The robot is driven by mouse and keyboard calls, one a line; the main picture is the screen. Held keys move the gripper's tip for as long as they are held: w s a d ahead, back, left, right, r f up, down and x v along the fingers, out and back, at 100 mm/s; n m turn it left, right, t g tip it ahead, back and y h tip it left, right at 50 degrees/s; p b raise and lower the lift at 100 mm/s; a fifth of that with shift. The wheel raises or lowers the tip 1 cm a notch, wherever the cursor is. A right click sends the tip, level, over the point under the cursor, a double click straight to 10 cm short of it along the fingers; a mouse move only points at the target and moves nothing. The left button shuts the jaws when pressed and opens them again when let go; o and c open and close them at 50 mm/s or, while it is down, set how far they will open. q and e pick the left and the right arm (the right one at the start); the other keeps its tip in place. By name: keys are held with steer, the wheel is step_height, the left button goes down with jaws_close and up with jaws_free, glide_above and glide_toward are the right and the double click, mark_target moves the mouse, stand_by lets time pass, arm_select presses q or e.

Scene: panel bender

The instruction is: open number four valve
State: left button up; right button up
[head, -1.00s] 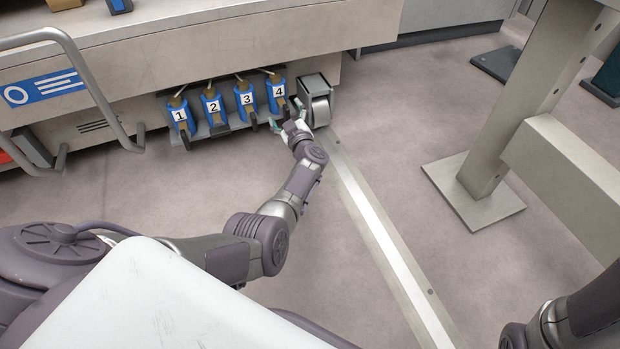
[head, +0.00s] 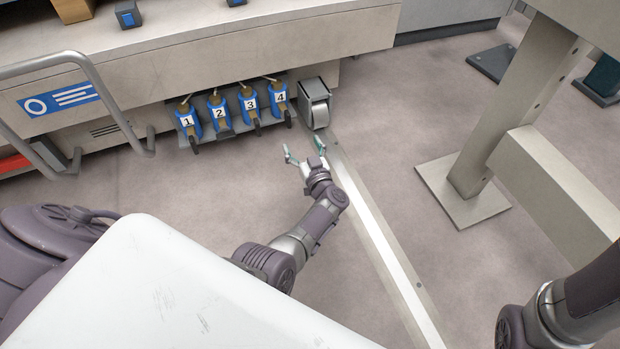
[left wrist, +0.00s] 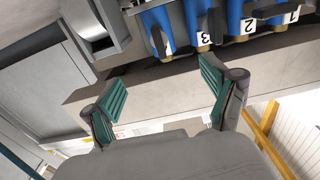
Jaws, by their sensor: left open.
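The number four valve (head: 280,98) is the rightmost in a row of blue valves under the bench in the head view. Its dark handle (head: 288,118) points down toward the floor. My left gripper (head: 303,147) is open and empty, below and slightly right of that handle, with a clear gap between them. In the left wrist view the valves appear upside down beyond the open fingers (left wrist: 162,97); valve four (left wrist: 158,28) shows between them near the top, its number hard to read. My right gripper is outside the view.
Valves one (head: 188,122), two (head: 219,112) and three (head: 250,105) stand left of valve four. The bench front (head: 220,62) overhangs the row. The floor around my left gripper is clear.

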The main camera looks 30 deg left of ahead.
arm_select(q)
steer(key=s+d+r+m+h+p, duration=0.2)
steer(key=s+d+m+h+p, duration=0.2)
steer(key=p, duration=0.9)
steer(key=s+d+r+m+h+p, duration=0.3)
steer(key=s+d+m+h+p, duration=0.2)
steer(key=s+h+p, duration=0.3)
steer(key=s+d+p, duration=0.1)
steer(key=s+p, duration=0.2)
steer(key=p, duration=0.3)
steer(key=shift+d+r, duration=0.15)
steer(key=shift+d, duration=0.2)
